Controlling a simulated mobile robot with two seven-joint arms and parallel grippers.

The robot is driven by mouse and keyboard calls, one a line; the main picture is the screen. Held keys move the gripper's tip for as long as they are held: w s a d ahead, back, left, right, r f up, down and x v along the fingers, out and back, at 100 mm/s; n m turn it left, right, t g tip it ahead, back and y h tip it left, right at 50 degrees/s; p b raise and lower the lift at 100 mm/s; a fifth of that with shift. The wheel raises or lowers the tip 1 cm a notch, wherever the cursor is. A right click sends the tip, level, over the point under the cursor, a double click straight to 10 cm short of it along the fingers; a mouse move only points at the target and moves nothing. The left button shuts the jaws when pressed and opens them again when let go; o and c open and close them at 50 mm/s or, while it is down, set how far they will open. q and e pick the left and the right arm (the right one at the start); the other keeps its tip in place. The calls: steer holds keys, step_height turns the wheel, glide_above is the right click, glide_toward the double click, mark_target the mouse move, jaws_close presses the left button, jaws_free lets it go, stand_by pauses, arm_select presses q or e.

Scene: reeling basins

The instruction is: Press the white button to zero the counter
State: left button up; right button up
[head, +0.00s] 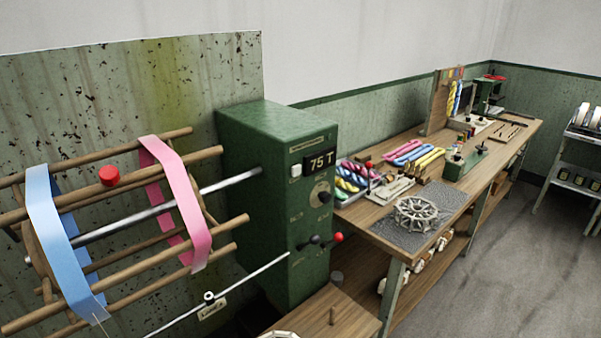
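No gripper shows in the head view, so nothing is seen touching the button. Whether the button is pressed in cannot be told at this size.
A wooden reel (130,215) with a blue band (52,230) and a pink band (175,195) stands left of the housing. A red-knobbed lever (337,237) sticks out below the counter. A workbench (400,245) with colored skeins stands right; floor beyond is clear.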

arm_select(q)
steer(key=shift+w, duration=0.15)
steer(key=shift+c, duration=0.2)
jaws_close()
stand_by(1.6)
